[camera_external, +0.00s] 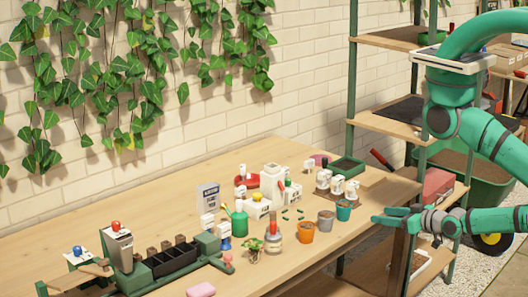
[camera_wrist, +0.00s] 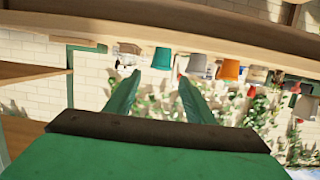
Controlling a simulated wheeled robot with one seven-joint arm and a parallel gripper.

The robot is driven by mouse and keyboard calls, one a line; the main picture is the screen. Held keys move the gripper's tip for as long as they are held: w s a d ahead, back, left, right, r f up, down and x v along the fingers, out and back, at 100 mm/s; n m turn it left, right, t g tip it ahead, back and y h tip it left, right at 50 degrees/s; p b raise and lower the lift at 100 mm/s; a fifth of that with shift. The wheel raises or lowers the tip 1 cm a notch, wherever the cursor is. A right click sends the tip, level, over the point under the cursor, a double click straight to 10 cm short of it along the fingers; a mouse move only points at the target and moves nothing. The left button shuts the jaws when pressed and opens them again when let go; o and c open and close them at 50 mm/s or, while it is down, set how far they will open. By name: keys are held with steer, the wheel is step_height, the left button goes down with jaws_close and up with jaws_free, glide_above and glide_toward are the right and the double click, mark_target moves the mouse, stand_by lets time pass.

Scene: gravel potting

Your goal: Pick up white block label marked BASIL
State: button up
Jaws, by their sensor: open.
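Several white block labels stand on the wooden table in the external view: a group at the right on a brown tray, with one block (camera_external: 352,189) at its right end, one block (camera_external: 309,166) behind them, and others (camera_external: 207,225) near the green bottle. Their lettering is too small to read, so I cannot tell which is marked BASIL. My gripper (camera_external: 382,217) is open and empty, off the table's right edge, to the right of the teal pot (camera_external: 343,210). In the wrist view my gripper (camera_wrist: 160,78) shows two spread green fingers with nothing between them.
An orange pot (camera_external: 305,232) and a grey pot (camera_external: 326,221) stand along the table's front edge (camera_external: 335,262). A green shelf rack (camera_external: 353,75) rises behind the table's right end. The wrist view is tilted and shows the pots, such as the orange one (camera_wrist: 229,70), upside down.

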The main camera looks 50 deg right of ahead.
steer(key=shift+c, duration=0.3)
steer(key=shift+c, duration=1)
